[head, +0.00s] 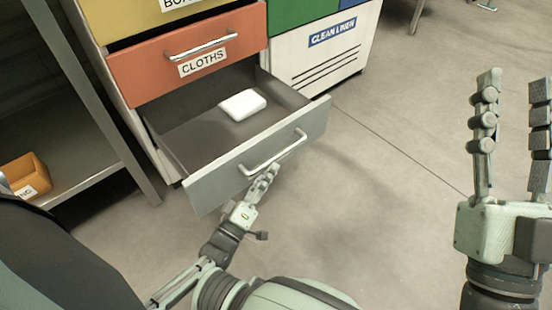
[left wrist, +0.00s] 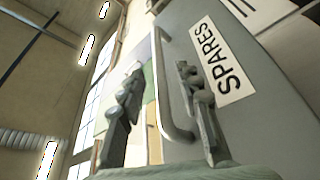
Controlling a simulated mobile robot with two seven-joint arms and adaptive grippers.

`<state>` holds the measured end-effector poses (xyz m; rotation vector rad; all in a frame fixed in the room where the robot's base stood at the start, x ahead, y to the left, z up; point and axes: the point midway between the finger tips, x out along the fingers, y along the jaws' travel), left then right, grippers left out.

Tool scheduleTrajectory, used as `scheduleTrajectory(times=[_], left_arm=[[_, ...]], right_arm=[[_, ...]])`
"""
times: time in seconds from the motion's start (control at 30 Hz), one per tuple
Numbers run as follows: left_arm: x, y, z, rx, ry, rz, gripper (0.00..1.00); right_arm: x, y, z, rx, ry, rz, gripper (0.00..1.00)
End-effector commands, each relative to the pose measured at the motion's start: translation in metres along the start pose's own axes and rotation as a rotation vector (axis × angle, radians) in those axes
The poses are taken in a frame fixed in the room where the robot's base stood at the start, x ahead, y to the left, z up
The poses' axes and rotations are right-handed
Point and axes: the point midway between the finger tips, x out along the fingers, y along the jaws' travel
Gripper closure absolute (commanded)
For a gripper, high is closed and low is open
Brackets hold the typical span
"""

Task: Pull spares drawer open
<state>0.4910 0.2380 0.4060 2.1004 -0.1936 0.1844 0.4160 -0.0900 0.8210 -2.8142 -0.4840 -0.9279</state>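The grey spares drawer (head: 262,158) is pulled well out below the orange cloths drawer (head: 187,55). A white block-like item (head: 242,104) lies inside it. Its pale bar handle (head: 283,150) is on the front. The left wrist view shows the SPARES label (left wrist: 222,60) and the handle (left wrist: 170,100). My left gripper (head: 268,176) is at the handle; in the left wrist view its fingers (left wrist: 160,100) stand apart with the bar showing between them, and I see no firm contact. My right gripper (head: 512,110) is open and empty, at the right, away from the drawer.
A white clean linen unit (head: 325,55) stands right of the drawers. A metal shelf (head: 75,165) with an orange-brown bin (head: 26,176) is at the left. The grey floor (head: 390,150) right of the drawer is clear.

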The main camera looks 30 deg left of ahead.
Motion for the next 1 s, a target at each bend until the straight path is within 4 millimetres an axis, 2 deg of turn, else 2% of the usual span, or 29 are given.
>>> scheduleTrajectory(times=[0.1, 0.33, 1.0], left_arm=[[-0.026, 0.000, 0.000, 0.000, -0.003, -0.002, 0.66], [-0.054, 0.000, 0.000, 0.000, 0.000, 0.000, 0.66], [-0.058, 0.000, -0.001, 0.000, 0.000, 0.000, 0.66]], right_arm=[[0.000, 0.000, 0.000, 0.000, 0.000, 0.000, 0.60], [0.000, 0.000, 0.000, 0.000, 0.000, 0.000, 0.60], [0.000, 0.000, 0.000, 0.000, 0.000, 0.001, 0.60]])
